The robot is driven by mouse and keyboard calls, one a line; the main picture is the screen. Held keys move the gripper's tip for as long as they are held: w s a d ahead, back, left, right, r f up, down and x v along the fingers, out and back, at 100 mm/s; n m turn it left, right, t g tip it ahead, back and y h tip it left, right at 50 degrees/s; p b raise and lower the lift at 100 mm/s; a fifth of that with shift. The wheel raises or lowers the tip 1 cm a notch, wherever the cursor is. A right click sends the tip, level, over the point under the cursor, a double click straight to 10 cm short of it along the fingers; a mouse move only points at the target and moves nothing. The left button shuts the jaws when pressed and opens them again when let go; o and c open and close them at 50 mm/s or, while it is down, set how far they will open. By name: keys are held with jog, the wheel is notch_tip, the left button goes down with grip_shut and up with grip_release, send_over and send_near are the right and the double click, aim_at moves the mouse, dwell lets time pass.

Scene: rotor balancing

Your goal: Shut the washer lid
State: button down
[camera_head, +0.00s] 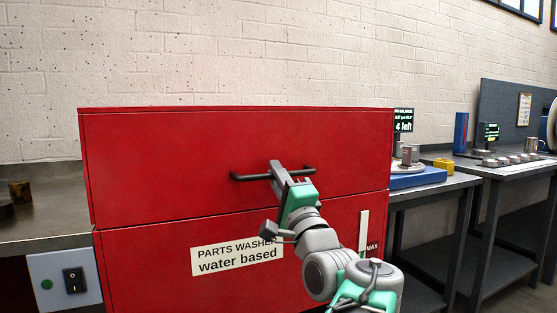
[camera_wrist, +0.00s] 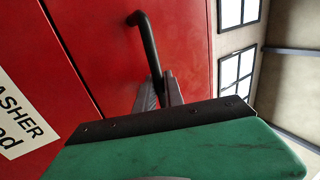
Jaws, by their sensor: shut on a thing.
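The red parts washer (camera_head: 140,250) stands in front of me with its red lid (camera_head: 160,160) above the seam; the lid's front face looks upright and a thin seam parts it from the body. A dark bar handle (camera_head: 240,177) runs across the lid. My gripper (camera_head: 276,172) is shut on the handle near its middle. In the wrist view the handle (camera_wrist: 147,45) passes between the fingers of my gripper (camera_wrist: 162,88). The lid's top and inside are hidden from me.
A control box with a black switch (camera_head: 74,280) sits at the lower left by a metal counter (camera_head: 40,225). To the right are a bench with a blue balance (camera_head: 418,178), a yellow block (camera_head: 443,163) and another bench (camera_head: 520,165). A brick wall is behind.

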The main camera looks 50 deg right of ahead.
jog(key=shift+d+f, duration=0.1)
jog(key=shift+f, duration=0.6)
jog(key=c, duration=1.8)
grip_release()
jog(key=shift+w+f, duration=0.1)
jog(key=shift+f, duration=0.05)
jog(key=shift+o, duration=0.2)
jog(key=shift+r, duration=0.2)
jog(key=v, duration=0.8)
jog(key=shift+r+p, duration=0.25)
jog(key=shift+p, duration=0.05)
jog(key=shift+r, duration=0.1)
